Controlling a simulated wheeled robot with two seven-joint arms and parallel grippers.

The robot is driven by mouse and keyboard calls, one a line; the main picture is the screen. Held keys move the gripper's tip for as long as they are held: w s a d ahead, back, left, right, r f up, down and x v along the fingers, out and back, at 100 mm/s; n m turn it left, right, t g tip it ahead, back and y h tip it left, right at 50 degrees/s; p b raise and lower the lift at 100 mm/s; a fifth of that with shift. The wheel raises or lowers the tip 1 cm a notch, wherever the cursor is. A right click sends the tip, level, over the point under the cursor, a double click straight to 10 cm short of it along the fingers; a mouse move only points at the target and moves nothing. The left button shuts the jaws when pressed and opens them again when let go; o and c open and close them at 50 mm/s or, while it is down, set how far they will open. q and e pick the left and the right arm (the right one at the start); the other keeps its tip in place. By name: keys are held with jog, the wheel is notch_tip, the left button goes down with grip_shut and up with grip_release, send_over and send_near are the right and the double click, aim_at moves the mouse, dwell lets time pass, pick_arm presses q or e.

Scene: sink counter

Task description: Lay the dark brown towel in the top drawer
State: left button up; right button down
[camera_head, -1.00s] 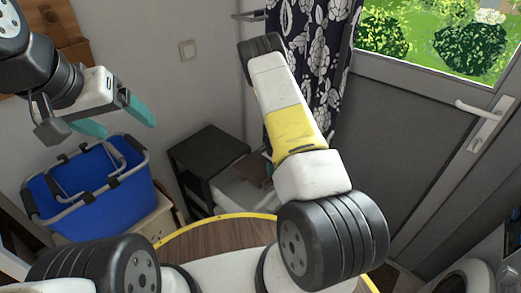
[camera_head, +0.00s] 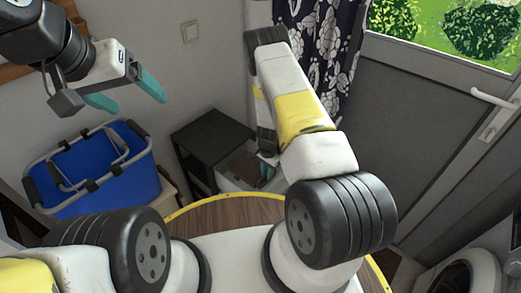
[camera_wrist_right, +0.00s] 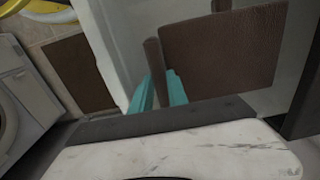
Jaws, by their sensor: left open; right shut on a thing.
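The dark brown towel (camera_wrist_right: 223,52) fills the upper part of the right wrist view, over a pale drawer. A narrow fold of it stands between the teal fingertips of my right gripper (camera_wrist_right: 158,88), which is shut on it. In the head view the open drawer (camera_head: 227,184) shows below the black cabinet top, and part of the towel (camera_head: 243,166) shows over its inside. My right forearm hides part of both. I cannot tell how far the towel rests on the drawer floor. My left gripper (camera_head: 138,100) is open and empty at the upper left.
A blue basket (camera_head: 105,185) with grey handles stands left of the black cabinet (camera_head: 210,137), below my left gripper. A patterned curtain (camera_head: 325,45) and grey door (camera_head: 415,140) are behind and right of my right arm. A white machine (camera_head: 470,270) stands at the lower right.

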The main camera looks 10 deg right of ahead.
aim_at(267, 183)
jog(key=shift+f, duration=3)
jog(key=shift+f, duration=0.9)
jog(key=c, duration=1.7)
grip_release()
jog(key=o, duration=0.6)
jog(key=shift+c, duration=0.2)
jog(key=shift+r, duration=0.15)
notch_tip(267, 183, up, 8)
jog(key=shift+f, duration=0.2)
